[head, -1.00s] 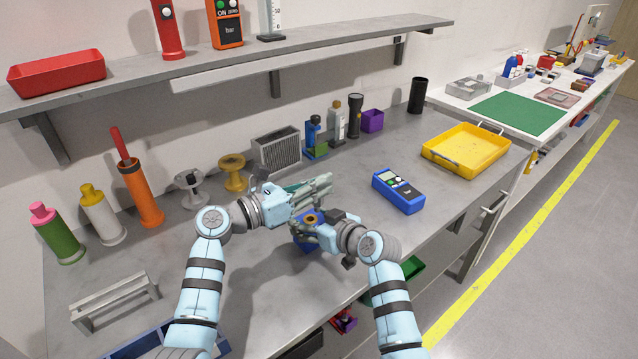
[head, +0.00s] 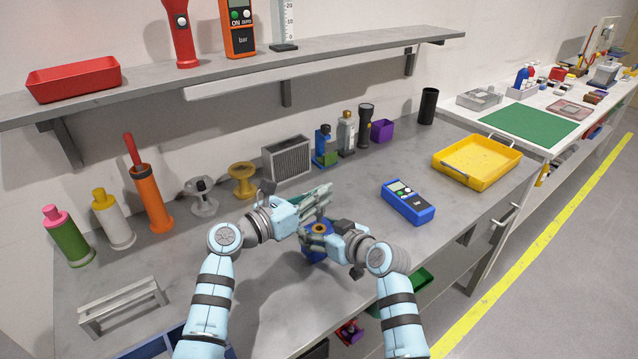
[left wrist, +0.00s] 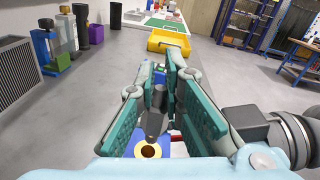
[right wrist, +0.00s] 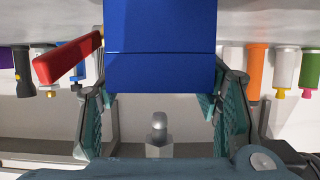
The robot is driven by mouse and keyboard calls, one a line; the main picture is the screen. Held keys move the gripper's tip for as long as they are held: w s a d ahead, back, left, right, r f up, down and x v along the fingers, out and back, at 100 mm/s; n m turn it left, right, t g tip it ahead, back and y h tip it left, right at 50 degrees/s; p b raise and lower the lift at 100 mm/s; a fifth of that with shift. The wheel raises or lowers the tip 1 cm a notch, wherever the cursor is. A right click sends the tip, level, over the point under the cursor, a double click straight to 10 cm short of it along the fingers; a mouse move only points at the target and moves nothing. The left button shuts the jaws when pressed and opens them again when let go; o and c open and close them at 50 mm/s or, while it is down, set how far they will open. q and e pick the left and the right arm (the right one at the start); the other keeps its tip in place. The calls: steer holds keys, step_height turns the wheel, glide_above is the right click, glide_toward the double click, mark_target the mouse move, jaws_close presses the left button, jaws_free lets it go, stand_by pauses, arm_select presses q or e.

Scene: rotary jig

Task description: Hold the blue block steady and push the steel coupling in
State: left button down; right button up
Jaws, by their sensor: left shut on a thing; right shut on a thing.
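The blue block (head: 316,254) stands over the bench with a brass-coloured ring in its top. My right gripper (head: 324,242) is shut on it from the right. In the right wrist view the block (right wrist: 160,50) fills the space between the pads. My left gripper (head: 324,198) is shut just above and behind the block. In the left wrist view a grey metal piece, seemingly the steel coupling (left wrist: 158,92), shows between the teal pads.
A red bar (right wrist: 66,61) shows beside the block in the right wrist view. A blue meter (head: 407,202) and yellow tray (head: 478,164) are to the right. Spools, a grey finned box (head: 287,158) and bottles stand behind. A grey bracket (head: 120,304) lies front left.

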mark_target(319, 212)
arm_select(q)
steer(key=shift+f, duration=0.65)
stand_by(0.8)
steer(key=shift+f, duration=1.7)
steer(key=c, duration=1.6)
jaws_free()
steer(key=shift+c, duration=0.2)
arm_select(e)
steer(key=o, duration=0.4)
steer(key=shift+w+d, duration=0.1)
steer(key=shift+d, duration=0.05)
steer(key=c, duration=0.4)
arm_select(q)
steer(key=v, duration=1.2)
